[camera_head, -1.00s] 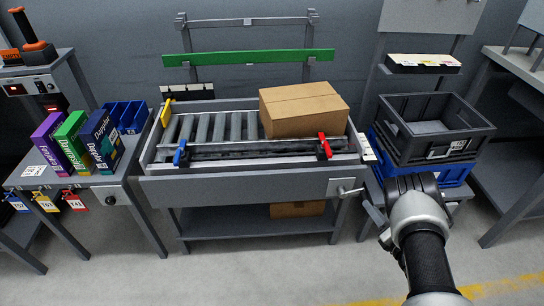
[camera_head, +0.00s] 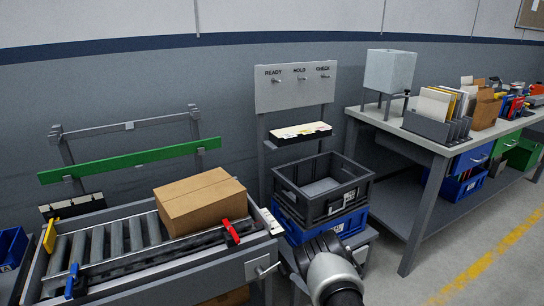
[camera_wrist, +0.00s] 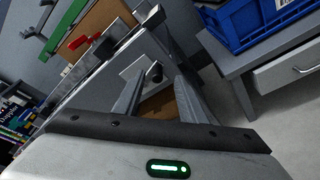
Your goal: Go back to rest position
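My gripper (camera_wrist: 160,78) shows in the wrist view with its two grey fingers apart and nothing held between them. Behind the fingers are the side of the roller conveyor bench, its crank handle (camera_wrist: 154,72) and a brown box (camera_wrist: 158,104) on the lower shelf. In the head view my arm reaches in at the bottom, in front of the crate stand; the gripper itself is hidden there.
The roller conveyor (camera_head: 140,232) bears a cardboard box (camera_head: 200,200). A dark grey crate (camera_head: 345,205) sits on a blue crate (camera_head: 346,228) close to my arm. A long workbench (camera_head: 415,140) stands at right. Open floor lies at the lower right.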

